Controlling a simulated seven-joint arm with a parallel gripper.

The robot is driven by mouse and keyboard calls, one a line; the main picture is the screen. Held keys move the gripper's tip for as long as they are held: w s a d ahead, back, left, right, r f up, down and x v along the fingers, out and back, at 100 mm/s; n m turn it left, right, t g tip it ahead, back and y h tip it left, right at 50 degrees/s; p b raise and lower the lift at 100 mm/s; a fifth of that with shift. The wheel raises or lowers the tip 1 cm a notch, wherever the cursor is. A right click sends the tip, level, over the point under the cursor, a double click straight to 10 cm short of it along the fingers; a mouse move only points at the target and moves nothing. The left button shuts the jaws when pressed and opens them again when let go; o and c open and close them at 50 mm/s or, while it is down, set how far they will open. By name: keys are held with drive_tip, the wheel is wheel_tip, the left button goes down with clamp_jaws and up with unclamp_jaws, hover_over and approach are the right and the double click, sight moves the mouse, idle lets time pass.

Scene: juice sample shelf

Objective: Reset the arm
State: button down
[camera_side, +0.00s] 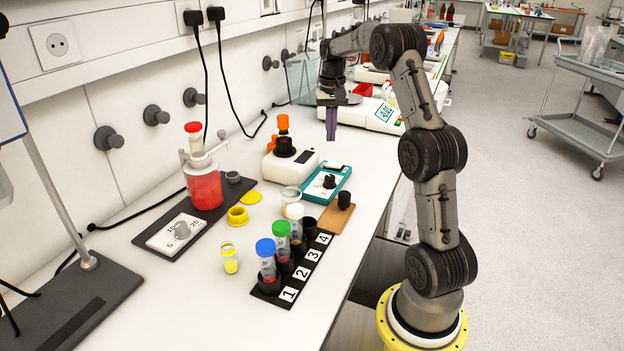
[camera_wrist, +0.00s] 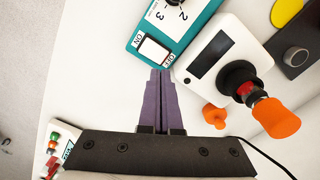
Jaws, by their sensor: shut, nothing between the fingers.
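My gripper (camera_side: 331,124) points straight down above the bench, over the area behind the teal device, with its purple fingers closed together and empty. In the wrist view the two fingers of my gripper (camera_wrist: 161,75) lie side by side with only a thin line between them. Nothing hangs from the gripper.
A white mixer with an orange-capped tube (camera_side: 283,122), a teal device (camera_side: 342,172), a red bottle with dispenser (camera_side: 205,188) and a numbered rack (camera_side: 303,270) with capped tubes stand on the bench. A balance (camera_side: 368,114) stands behind the gripper.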

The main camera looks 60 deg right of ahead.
drive_tip(key=w+a+r+n+t+h, duration=0.1)
drive_tip(key=w+a+r+n+t, duration=0.2)
drive_tip(key=a+r, duration=0.75)
drive_tip(key=s+a+r+n, duration=0.1)
drive_tip(key=s+a+r, duration=0.1)
drive_tip(key=a, duration=0.5)
drive_tip(key=s+a+r+n, duration=0.2)
drive_tip(key=a, duration=0.4)
drive_tip(key=s+a+f+n+t, duration=0.15)
drive_tip(key=s+a+n, duration=0.25)
drive_tip(key=s+a, duration=0.7)
drive_tip(key=s+a+f+n+t+y, duration=0.1)
drive_tip(key=s+f+n, duration=0.1)
drive_tip(key=s+f, duration=0.4)
drive_tip(key=shift+a+f, duration=0.4)
drive_tip(key=shift+f, duration=0.5)
